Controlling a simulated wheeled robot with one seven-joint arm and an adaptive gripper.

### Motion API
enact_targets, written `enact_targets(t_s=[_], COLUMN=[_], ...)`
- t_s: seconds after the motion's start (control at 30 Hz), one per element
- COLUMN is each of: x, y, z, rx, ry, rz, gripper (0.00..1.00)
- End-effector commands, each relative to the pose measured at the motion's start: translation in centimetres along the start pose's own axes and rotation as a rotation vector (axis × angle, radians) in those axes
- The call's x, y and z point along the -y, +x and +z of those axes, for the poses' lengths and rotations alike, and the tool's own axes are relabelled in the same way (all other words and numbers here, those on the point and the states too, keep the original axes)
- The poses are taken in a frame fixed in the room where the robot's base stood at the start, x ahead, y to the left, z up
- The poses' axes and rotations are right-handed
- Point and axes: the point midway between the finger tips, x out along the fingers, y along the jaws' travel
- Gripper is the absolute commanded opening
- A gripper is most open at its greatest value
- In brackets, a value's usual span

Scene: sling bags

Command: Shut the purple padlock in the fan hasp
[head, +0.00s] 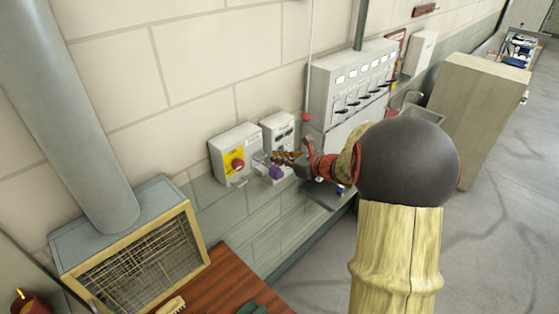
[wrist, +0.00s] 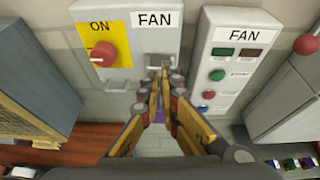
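The purple padlock (head: 276,173) is at the tips of my gripper (head: 277,158), low in front of the fan isolator box. In the wrist view its purple body (wrist: 159,117) shows partly between and below the fingers; its shackle is hidden. My gripper's fingers are close together (wrist: 161,78) and appear shut on the padlock. The white isolator box (head: 236,150) has a yellow ON plate, a red knob (wrist: 102,54) and a FAN label. The small grey fan hasp (wrist: 158,61) is at the box's lower right, just beyond the fingertips. I cannot tell whether the shackle passes through it.
A second FAN box with buttons (wrist: 230,65) is close on the right. A large grey switch panel (head: 350,85) stands farther right. A heater with a mesh front (head: 140,255) and a red-brown tabletop (head: 215,285) are at lower left.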

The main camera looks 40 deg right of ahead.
Motion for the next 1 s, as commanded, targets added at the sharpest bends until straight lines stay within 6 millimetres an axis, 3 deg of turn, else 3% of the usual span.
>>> enact_targets(t_s=[1.0], x=[0.1], y=[2.6], z=[1.1], rx=[0.002], ry=[-0.001], rz=[0.001], gripper=[0.0])
